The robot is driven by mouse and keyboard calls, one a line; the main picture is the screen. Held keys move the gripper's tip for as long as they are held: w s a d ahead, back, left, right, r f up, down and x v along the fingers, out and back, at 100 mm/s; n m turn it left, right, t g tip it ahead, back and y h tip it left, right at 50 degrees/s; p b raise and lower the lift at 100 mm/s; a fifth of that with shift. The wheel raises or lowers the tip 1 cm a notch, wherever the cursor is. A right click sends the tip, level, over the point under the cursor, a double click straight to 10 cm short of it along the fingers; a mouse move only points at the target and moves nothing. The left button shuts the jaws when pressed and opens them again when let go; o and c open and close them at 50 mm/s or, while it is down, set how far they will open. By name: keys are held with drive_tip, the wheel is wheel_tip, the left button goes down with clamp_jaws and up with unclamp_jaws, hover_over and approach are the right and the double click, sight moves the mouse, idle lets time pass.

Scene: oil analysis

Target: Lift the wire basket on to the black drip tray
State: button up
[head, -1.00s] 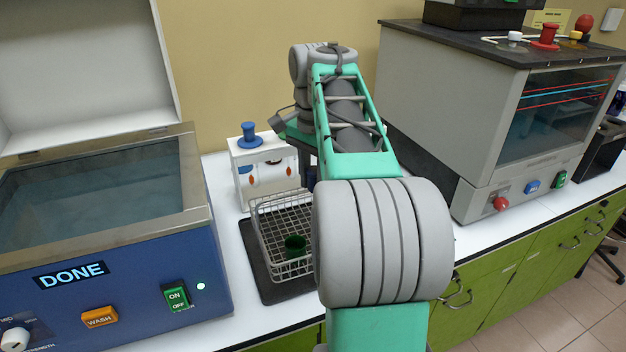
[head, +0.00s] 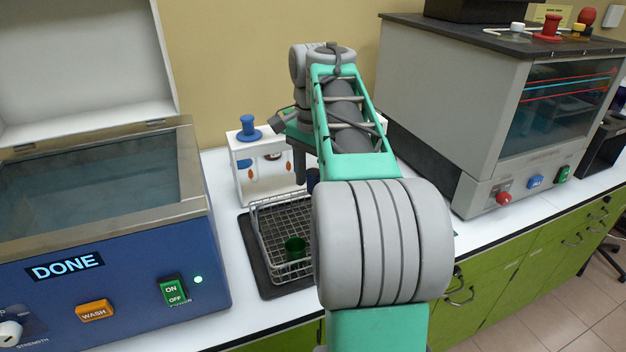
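The wire basket (head: 267,222) stands on the black drip tray (head: 262,278) on the white counter, left of my arm. It looks level, and its right part is hidden behind my arm. A green cup-like item (head: 294,247) sits inside the basket. The tray's rim shows along the basket's left and front sides. My gripper is hidden behind my own arm links, near the back right of the basket, so its fingers and any hold do not show.
The blue washer (head: 120,270) with its lid raised stands at the left, reading DONE. A white rack (head: 240,165) with a blue knob stands behind the basket. A grey cabinet machine (head: 455,110) stands at the right. A narrow strip of counter (head: 232,262) is clear left of the tray.

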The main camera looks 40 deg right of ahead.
wheel_tip(320, 180, up, 8)
drive_tip(key=p, duration=0.7)
drive_tip(key=shift+f, duration=0.1)
